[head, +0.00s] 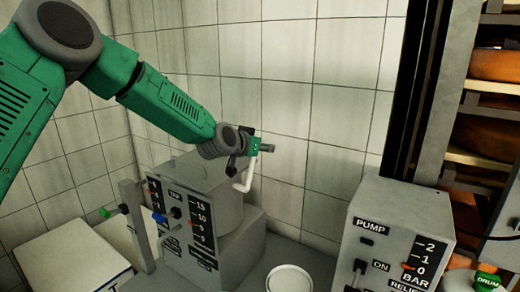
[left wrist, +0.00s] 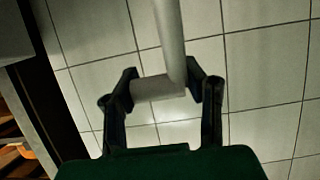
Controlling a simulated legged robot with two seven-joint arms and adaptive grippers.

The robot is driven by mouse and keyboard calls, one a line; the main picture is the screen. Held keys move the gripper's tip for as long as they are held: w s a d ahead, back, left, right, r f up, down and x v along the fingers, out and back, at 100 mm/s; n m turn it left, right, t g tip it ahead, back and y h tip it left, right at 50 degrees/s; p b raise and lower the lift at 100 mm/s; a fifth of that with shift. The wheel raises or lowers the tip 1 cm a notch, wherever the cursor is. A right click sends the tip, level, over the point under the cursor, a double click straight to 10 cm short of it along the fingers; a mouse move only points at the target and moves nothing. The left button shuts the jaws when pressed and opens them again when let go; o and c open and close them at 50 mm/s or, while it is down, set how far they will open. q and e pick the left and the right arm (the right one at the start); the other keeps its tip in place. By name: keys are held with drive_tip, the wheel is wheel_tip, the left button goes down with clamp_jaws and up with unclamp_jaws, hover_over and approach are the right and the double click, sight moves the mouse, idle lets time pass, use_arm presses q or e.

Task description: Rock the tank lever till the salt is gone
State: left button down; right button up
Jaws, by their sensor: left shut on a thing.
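A grey tank unit (head: 235,225) with a panel of dark scales and red pointers stands at the lower middle of the head view. A pale bent lever (head: 246,178) rises on its right side. My left gripper (head: 262,149) is at the lever's top, before the tiled wall. In the left wrist view the left gripper (left wrist: 160,88) has its fingers on both sides of the lever's short crosspiece (left wrist: 155,87), shut on it, with the long bar (left wrist: 168,40) running up. No salt is recognisable. My right gripper is not in view.
A grey pump box (head: 385,225) with switches and a bar scale stands at the right. A round white dish (head: 289,279) lies between it and the tank. A white box (head: 70,262) is at lower left. Shelves of orange cheese wheels (head: 500,64) stand far right.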

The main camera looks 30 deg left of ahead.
use_arm(q)
drive_tip(key=shift+w+r, duration=0.15)
drive_tip(key=shift+r, duration=0.05)
drive_tip(key=c, duration=1.4)
unclamp_jaws()
drive_tip(key=o, duration=0.4)
drive_tip(key=shift+o, duration=0.2)
drive_tip(key=shift+f, duration=0.15)
drive_tip(key=d+v, duration=0.1)
drive_tip(key=v, duration=1)
drive_tip(key=shift+s+a, duration=0.35)
drive_tip(key=shift+a, duration=0.15)
